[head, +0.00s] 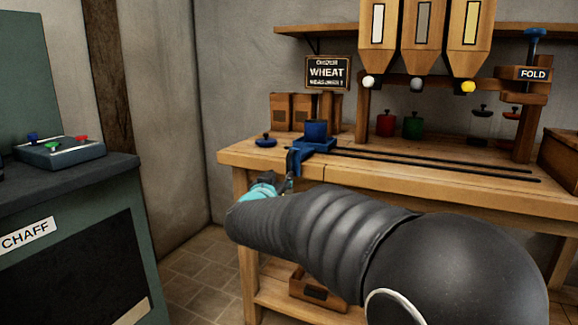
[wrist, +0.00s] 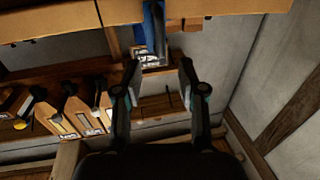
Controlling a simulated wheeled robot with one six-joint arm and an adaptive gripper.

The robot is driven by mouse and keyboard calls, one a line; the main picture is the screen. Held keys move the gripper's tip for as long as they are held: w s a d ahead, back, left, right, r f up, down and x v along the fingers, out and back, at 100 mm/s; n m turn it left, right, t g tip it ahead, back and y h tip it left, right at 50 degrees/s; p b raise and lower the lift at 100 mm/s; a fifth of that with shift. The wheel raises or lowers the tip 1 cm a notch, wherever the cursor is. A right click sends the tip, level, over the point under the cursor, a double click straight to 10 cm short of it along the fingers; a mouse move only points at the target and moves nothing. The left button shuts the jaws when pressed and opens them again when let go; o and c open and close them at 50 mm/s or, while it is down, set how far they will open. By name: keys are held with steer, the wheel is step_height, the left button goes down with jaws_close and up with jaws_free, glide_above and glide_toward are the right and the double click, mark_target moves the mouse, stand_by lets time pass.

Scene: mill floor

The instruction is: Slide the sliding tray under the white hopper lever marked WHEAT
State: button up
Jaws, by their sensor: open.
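The sliding tray (head: 318,146) is blue and sits at the left end of two dark rails on the bench, with a blue cup (head: 316,130) on it. Its blue handle (head: 294,162) hangs over the bench's front edge. The white lever (head: 369,82) is under the leftmost hopper (head: 378,25), to the right of the tray. My gripper (head: 277,185) is just in front of the handle, partly hidden by my arm. In the wrist view my gripper (wrist: 160,66) is open, with a blue piece (wrist: 154,25) just beyond its fingertips; I cannot tell whether they touch.
Grey (head: 416,84) and yellow (head: 467,88) levers hang farther right. The rails (head: 430,163) run clear to the right. An order sign (head: 328,73) reads WHEAT. A blue-knobbed lid (head: 266,141) lies left of the tray. A green CHAFF cabinet (head: 70,200) stands at left.

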mark_target(288, 166)
steer(key=w, duration=0.3)
steer(key=w+d, duration=0.1)
steer(key=w, duration=0.6)
steer(key=shift+w+d+p, duration=0.1)
steer(key=shift+d+p, duration=0.2)
jaws_close()
